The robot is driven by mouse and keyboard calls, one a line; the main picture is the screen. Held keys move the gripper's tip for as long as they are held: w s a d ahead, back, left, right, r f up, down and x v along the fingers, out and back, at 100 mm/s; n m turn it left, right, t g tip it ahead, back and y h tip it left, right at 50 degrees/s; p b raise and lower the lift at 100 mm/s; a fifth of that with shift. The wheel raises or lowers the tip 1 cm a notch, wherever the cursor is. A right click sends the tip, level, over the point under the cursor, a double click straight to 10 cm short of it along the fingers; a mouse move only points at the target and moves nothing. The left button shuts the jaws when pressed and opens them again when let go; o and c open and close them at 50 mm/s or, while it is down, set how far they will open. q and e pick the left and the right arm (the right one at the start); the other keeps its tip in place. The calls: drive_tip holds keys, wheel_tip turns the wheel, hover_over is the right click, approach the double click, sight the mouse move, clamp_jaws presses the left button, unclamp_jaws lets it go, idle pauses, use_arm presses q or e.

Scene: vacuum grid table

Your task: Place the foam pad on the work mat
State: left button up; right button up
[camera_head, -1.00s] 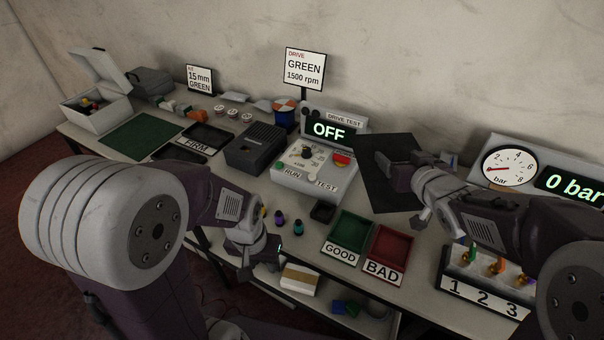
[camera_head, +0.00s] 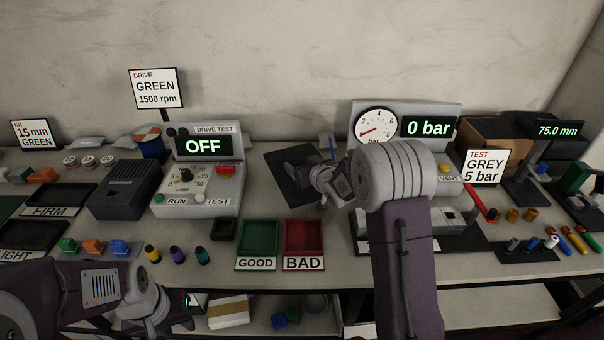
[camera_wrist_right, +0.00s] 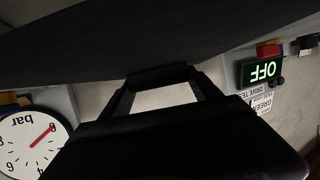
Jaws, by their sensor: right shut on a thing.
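A large dark, flat slab, which looks like the foam pad (camera_head: 272,163), is between the drive test box and the pressure gauge. It also fills the top of the right wrist view (camera_wrist_right: 160,40). My right gripper (camera_head: 294,172) is shut on it, with its fingertips (camera_wrist_right: 160,76) against the slab. I cannot tell whether the slab touches the table.
The drive test box (camera_head: 200,202) stands left of the slab, and the gauge unit (camera_head: 450,108) stands to its right. The green GOOD tray (camera_head: 258,238) and red BAD tray (camera_head: 305,238) lie in front. Trays, coloured blocks and a dark case (camera_head: 128,190) crowd the left side.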

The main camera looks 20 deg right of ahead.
drive_tip(key=shift+w+d+f, duration=0.85)
drive_tip(key=shift+w+d, duration=0.2)
drive_tip(key=shift+d, duration=0.05)
drive_tip(key=shift+f, duration=2.05)
drive_tip(key=shift+b, duration=0.35)
drive_tip(key=shift+f, duration=0.15)
drive_tip(key=o, duration=1.3)
drive_tip(key=shift+o, duration=0.2)
